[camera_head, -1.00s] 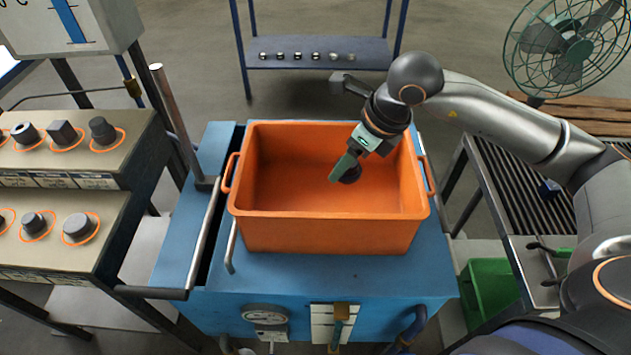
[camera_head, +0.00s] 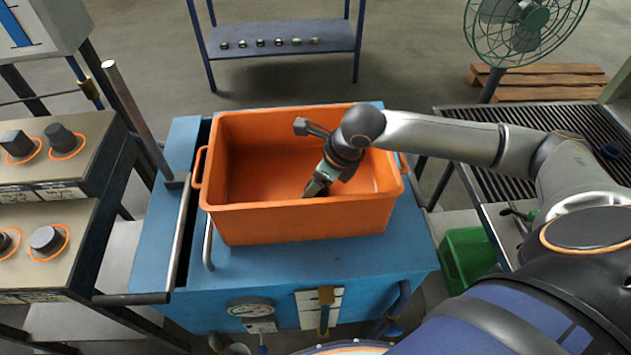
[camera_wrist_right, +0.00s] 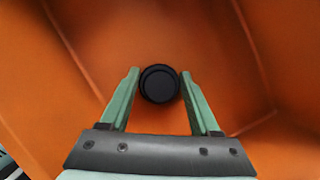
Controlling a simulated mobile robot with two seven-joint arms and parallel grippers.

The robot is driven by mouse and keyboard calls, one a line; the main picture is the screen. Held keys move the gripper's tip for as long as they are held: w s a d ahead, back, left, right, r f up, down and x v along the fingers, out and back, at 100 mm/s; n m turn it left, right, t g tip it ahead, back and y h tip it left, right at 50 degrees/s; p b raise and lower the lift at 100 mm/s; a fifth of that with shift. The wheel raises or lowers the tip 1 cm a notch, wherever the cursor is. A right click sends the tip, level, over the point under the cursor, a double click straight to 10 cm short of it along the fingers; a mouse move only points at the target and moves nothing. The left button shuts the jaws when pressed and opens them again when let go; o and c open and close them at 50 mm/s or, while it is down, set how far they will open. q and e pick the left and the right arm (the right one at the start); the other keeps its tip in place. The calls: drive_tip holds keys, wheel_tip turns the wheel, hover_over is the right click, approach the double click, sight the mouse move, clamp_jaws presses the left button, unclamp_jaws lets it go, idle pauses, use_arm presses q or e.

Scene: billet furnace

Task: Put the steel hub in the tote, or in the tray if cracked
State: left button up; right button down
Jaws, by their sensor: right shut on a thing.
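The orange tote (camera_head: 300,222) stands on the blue cart. My right gripper (camera_head: 316,190) is down inside the tote, toward its right side. In the right wrist view my right gripper (camera_wrist_right: 159,85) has its green fingers on both sides of a dark round part, the steel hub (camera_wrist_right: 159,84), and is shut on it. The orange tote walls and floor (camera_wrist_right: 160,30) surround it. I cannot tell whether the hub touches the tote floor. No crack shows on the dark face seen. In the head view the hub is hidden. My left gripper is not in view.
The blue cart (camera_head: 250,265) has a gauge and an upright post at its left. Racks with several dark parts in orange rings (camera_head: 45,238) stand left. A slatted table (camera_head: 520,125), a green bin (camera_head: 467,255) and a fan (camera_head: 525,25) are at right.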

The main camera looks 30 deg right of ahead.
drive_tip(key=shift+c, duration=0.6)
unclamp_jaws()
drive_tip(key=shift+r, duration=0.15)
drive_tip(key=v, duration=1.2)
